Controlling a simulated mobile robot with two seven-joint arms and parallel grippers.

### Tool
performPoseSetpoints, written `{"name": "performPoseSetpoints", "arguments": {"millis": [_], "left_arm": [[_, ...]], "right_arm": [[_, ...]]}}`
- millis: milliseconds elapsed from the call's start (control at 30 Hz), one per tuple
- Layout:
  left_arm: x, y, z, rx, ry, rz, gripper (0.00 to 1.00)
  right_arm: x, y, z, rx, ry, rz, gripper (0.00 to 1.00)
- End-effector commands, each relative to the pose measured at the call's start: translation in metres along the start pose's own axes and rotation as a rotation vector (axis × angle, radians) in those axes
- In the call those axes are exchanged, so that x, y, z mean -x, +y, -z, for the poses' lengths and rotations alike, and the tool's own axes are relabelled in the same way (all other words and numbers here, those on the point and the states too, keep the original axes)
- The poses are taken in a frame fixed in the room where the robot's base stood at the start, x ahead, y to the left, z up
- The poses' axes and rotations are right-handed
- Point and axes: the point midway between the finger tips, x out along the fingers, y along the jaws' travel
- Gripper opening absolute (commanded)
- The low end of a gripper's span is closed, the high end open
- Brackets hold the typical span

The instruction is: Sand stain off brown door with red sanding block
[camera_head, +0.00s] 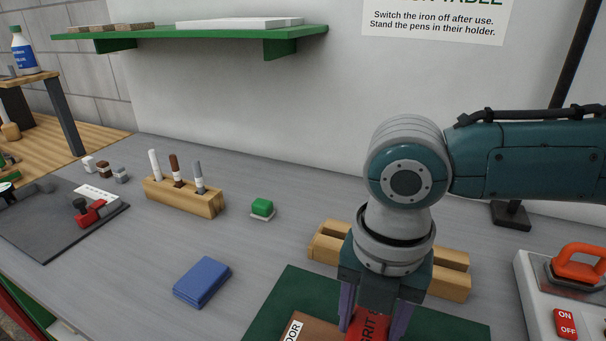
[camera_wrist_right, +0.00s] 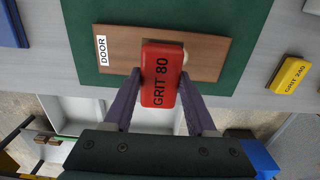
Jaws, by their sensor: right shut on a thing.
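The red sanding block (camera_head: 368,328), marked GRIT 80, is between the fingers of my right gripper (camera_head: 374,316), which is shut on it. The block also shows in the right wrist view (camera_wrist_right: 160,75), over the middle of the brown door (camera_wrist_right: 122,50). I cannot tell whether it touches the door. A pale patch (camera_wrist_right: 185,60) shows just beside the block's right edge; the block hides part of that area. The door, with its white DOOR label (camera_wrist_right: 102,50), lies on a green mat (camera_wrist_right: 80,20). In the head view only the door's corner (camera_head: 318,326) shows. My left gripper is out of view.
A yellow GRIT 240 block (camera_wrist_right: 289,75) lies right of the mat. A blue pad (camera_head: 202,282), a green-topped block (camera_head: 262,208) and a wooden pen holder (camera_head: 185,197) stand left. A wooden rack (camera_head: 326,243) is behind my gripper. An orange-handled iron (camera_head: 580,268) is at right.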

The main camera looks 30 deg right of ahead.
Motion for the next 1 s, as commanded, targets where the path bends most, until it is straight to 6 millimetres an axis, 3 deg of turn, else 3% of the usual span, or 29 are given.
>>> {"name": "performPoseSetpoints", "arguments": {"millis": [433,1000], "left_arm": [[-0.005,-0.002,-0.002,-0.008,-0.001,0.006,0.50],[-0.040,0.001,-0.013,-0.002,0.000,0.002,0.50]], "right_arm": [[-0.008,0.000,0.000,-0.001,0.000,0.001,0.12],[-0.059,0.001,0.000,-0.005,-0.001,0.003,0.12]]}}
